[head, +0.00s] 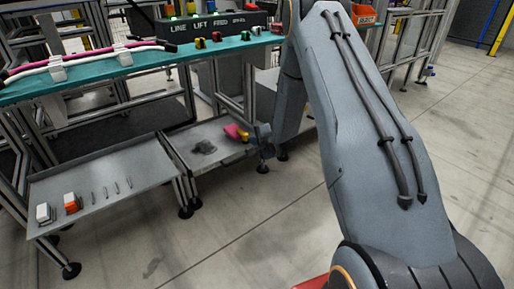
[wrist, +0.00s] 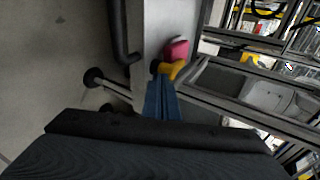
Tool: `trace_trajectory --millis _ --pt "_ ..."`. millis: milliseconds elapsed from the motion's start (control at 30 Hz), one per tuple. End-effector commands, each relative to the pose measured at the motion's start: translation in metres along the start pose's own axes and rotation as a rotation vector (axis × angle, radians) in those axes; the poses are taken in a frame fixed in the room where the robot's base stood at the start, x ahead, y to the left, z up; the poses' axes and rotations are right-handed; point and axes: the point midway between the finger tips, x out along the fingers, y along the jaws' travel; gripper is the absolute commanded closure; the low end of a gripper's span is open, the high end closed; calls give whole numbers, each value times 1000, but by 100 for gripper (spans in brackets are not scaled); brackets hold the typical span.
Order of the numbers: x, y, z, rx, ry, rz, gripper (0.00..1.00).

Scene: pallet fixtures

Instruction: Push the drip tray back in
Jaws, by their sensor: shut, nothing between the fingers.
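The drip tray appears to be the low grey tray with a dark stain (head: 207,128) under the bench in the head view. It sits to the right of another low tray. A pink and yellow object (head: 236,133) lies at its right part; it also shows in the wrist view (wrist: 175,50). My gripper (wrist: 161,84) shows in the wrist view as blue fingers, shut and empty, just below the yellow part in the picture. Whether the fingers touch the object or the tray I cannot tell. In the head view my arm hides the tray's far right surroundings.
The left low tray (head: 100,187) holds a white box, an orange and white box and several thin pins. Bench legs stand around the trays. Open floor (head: 215,235) lies in front.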

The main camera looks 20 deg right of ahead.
Motion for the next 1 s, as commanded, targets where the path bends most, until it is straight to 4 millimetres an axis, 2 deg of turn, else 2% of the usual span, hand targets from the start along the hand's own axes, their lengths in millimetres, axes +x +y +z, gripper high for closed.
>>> trace_trajectory --millis 33,200,733,1000 --pt "7 -2 0 -1 -1 -2 100" --pt "18 -9 0 -1 0 0 100" --pt "22 -14 0 0 0 0 100" --pt "39 -24 4 0 -1 0 100"
